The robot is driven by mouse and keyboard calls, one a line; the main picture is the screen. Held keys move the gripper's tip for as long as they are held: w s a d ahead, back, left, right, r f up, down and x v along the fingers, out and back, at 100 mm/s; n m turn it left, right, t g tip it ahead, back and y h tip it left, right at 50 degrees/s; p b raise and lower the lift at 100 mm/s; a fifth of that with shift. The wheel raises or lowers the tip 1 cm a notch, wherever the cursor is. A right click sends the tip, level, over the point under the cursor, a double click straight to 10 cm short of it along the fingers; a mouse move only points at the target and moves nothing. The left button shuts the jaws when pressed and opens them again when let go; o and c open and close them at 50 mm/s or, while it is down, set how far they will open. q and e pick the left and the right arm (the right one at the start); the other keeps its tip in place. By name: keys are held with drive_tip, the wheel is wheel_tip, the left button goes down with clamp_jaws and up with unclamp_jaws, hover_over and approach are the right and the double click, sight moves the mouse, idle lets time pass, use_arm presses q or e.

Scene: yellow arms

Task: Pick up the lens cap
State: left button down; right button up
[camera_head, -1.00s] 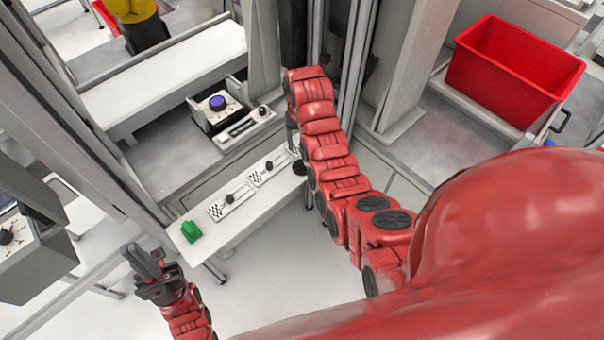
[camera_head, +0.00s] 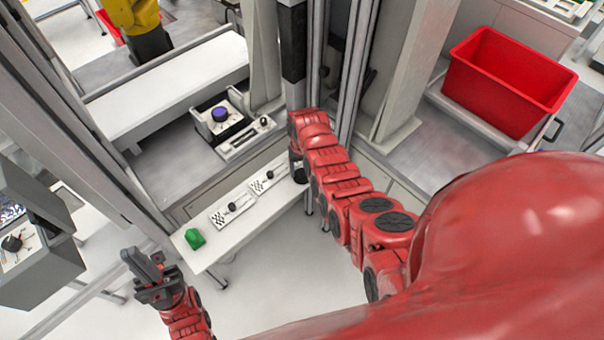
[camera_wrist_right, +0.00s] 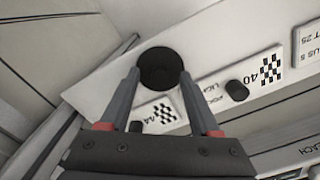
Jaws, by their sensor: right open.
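A black round disc (camera_wrist_right: 158,66), the likely lens cap, lies on the white bench near its end in the right wrist view. My right gripper (camera_wrist_right: 159,76) is open, with one fingertip on each side of the disc's near edge. Whether the fingers touch it is unclear. In the head view, my right arm reaches down to the bench's right end, where its gripper is mostly hidden by the arm. My left gripper (camera_head: 152,274) is away from the bench at the lower left, and its jaw opening is unclear.
A tray with a purple-topped piece (camera_head: 220,114) stands behind. A red bin (camera_head: 508,85) is at right. Vertical posts stand close to my right arm.

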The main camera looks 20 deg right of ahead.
clamp_jaws()
idle(0.3)
drive_tip(key=shift+r, duration=0.15)
idle(0.3)
